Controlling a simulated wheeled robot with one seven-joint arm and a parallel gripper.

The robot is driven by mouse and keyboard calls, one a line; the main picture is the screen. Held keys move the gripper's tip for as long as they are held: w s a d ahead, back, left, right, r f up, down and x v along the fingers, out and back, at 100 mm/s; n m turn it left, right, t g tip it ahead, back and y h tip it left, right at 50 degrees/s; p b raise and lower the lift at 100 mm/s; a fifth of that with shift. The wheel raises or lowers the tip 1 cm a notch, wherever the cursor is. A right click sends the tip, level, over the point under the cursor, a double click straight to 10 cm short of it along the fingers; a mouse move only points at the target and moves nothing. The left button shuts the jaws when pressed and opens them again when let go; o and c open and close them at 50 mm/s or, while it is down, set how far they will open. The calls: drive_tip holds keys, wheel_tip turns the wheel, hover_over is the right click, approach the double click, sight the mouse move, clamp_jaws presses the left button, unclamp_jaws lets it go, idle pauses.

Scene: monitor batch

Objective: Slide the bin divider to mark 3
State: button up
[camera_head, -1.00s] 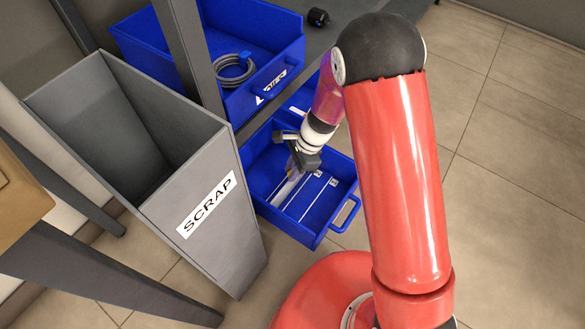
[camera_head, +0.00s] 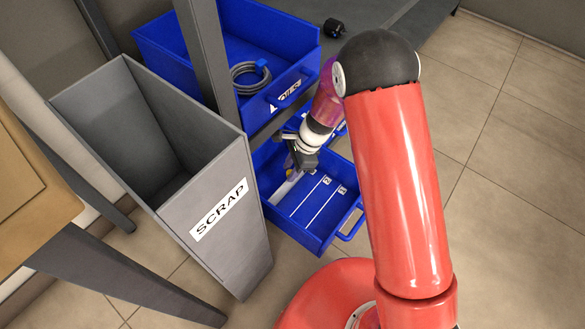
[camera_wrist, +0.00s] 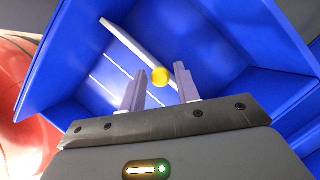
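The blue bin (camera_head: 335,217) stands low, with a handle at its front. White lines with small labels (camera_head: 327,180) run across its floor; the digits are too small to read surely. The pale divider (camera_head: 283,190) lies toward the bin's left and back side, partly hidden by my gripper. In the wrist view the divider (camera_wrist: 126,42) runs slantwise and a yellow knob (camera_wrist: 160,77) shows near its lower end. My gripper (camera_wrist: 159,70) is open, with a finger on either side of the knob and visible gaps to it. My gripper (camera_head: 292,166) reaches down into the bin in the head view.
A grey scrap container (camera_head: 235,245) stands close left of the bin. A larger blue bin (camera_head: 285,55) with a coiled cable (camera_head: 250,75) sits on the shelf above. A grey post (camera_head: 205,60) rises beside it. Open tiled floor (camera_head: 510,190) lies to the right.

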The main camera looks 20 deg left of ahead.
drive_tip(key=shift+o, duration=0.9)
drive_tip(key=w+d+r+p, duration=0.1)
drive_tip(key=w+d+r, duration=0.1)
drive_tip(key=d, duration=0.4)
drive_tip(key=w+d+r, duration=0.2)
drive_tip(key=w+d, duration=0.3)
drive_tip(key=d, duration=0.1)
drive_tip(key=shift+r+p, duration=0.3)
drive_tip(key=shift+p, duration=0.05)
drive_tip(key=shift+w, duration=0.1)
